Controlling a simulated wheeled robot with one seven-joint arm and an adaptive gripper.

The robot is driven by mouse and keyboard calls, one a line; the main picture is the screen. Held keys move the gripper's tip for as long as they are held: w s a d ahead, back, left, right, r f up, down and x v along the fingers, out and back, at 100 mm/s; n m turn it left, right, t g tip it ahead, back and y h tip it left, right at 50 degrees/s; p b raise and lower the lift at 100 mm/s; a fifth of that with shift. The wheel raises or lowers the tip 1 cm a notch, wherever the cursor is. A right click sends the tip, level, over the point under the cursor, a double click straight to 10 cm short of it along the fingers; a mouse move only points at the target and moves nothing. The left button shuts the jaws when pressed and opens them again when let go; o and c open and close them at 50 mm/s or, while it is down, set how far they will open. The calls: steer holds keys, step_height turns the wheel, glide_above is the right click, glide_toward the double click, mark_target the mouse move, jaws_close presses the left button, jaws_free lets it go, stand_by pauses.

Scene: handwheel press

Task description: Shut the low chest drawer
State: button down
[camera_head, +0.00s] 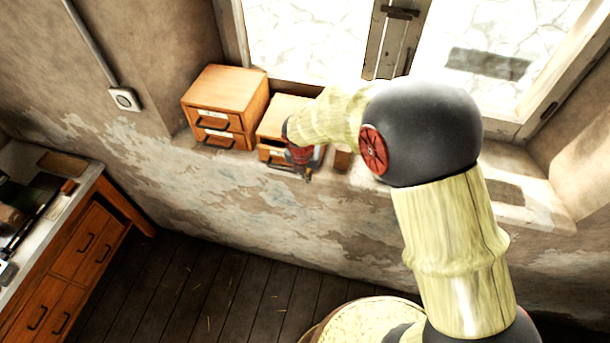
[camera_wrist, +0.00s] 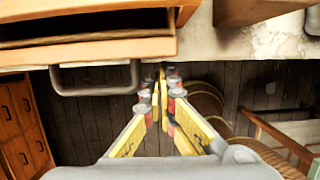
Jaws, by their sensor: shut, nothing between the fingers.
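The low chest (camera_head: 281,111) is a small orange-brown wooden box on the window sill, partly hidden behind my arm. Its drawer (camera_head: 270,154) stands out from the front, and the wrist view shows a dark gap behind the drawer's front (camera_wrist: 95,52). A grey bar handle (camera_wrist: 98,90) hangs on that front. My gripper (camera_head: 307,178) is in front of the chest, at the right part of the drawer. In the wrist view my gripper (camera_wrist: 161,76) is shut and empty, its tips just right of the handle. I cannot tell whether they touch the drawer.
A taller two-drawer chest (camera_head: 232,98) stands to the left on the sill. A small wooden block (camera_head: 343,157) sits to the right of my gripper. A workbench with drawers (camera_head: 75,255) is at the lower left. A round woven-looking object (camera_head: 367,318) stands below on the floor.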

steer(key=shift+w+d+p, duration=0.2)
steer(key=shift+w+d, duration=0.05)
steer(key=shift+w, duration=0.4)
steer(key=shift+w+d+p, duration=0.2)
steer(key=shift+w+p, duration=0.05)
steer(key=shift+w, duration=0.45)
steer(key=shift+w+d+p, duration=0.2)
steer(key=shift+w+d, duration=0.05)
steer(key=shift+w, duration=0.4)
